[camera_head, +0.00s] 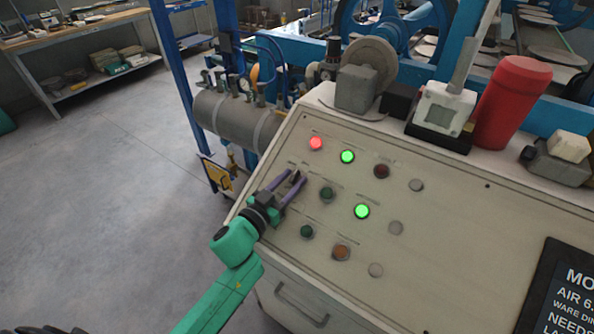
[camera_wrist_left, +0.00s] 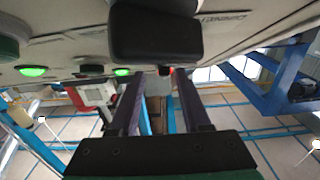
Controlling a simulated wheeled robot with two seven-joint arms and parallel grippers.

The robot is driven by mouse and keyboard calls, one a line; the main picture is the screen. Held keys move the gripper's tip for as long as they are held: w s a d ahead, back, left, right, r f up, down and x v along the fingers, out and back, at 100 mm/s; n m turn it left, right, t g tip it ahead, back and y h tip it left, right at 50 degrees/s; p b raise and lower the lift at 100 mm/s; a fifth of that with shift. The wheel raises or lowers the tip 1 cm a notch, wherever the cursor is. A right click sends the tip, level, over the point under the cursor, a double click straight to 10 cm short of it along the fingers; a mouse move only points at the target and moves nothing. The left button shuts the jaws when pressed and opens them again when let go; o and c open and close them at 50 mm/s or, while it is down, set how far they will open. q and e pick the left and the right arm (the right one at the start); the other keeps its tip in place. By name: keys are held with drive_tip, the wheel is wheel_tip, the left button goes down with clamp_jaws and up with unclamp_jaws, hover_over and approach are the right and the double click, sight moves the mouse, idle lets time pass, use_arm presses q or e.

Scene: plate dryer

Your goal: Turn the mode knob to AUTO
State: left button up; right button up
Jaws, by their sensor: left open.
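The control panel (camera_head: 330,270) is a sloped beige board with lamps and buttons. A small black knob (camera_head: 296,177) sits near its upper left edge; I take it to be the mode knob. My left gripper (camera_head: 298,174), with purple fingers on a green arm, is open, its fingertips at either side of the knob. In the left wrist view the black knob (camera_wrist_left: 155,32) looms large, across the line of the finger ends (camera_wrist_left: 157,85). I cannot tell whether the fingers touch it. The knob's labels are too small to read. My right gripper is not in view.
A red lamp (camera_head: 316,144) and green lamps (camera_head: 347,157) are lit close to the knob. A dark green button (camera_head: 327,194) lies right of the fingers. A red cylinder (camera_head: 512,100) and a grey motor (camera_head: 357,88) stand on the panel's top ledge. Open floor lies left.

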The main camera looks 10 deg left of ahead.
use_arm(q)
drive_tip(key=shift+x, duration=0.95)
drive_tip(key=shift+w+a, duration=0.15)
drive_tip(key=shift+w, duration=0.1)
drive_tip(key=shift+a, duration=0.1)
clamp_jaws()
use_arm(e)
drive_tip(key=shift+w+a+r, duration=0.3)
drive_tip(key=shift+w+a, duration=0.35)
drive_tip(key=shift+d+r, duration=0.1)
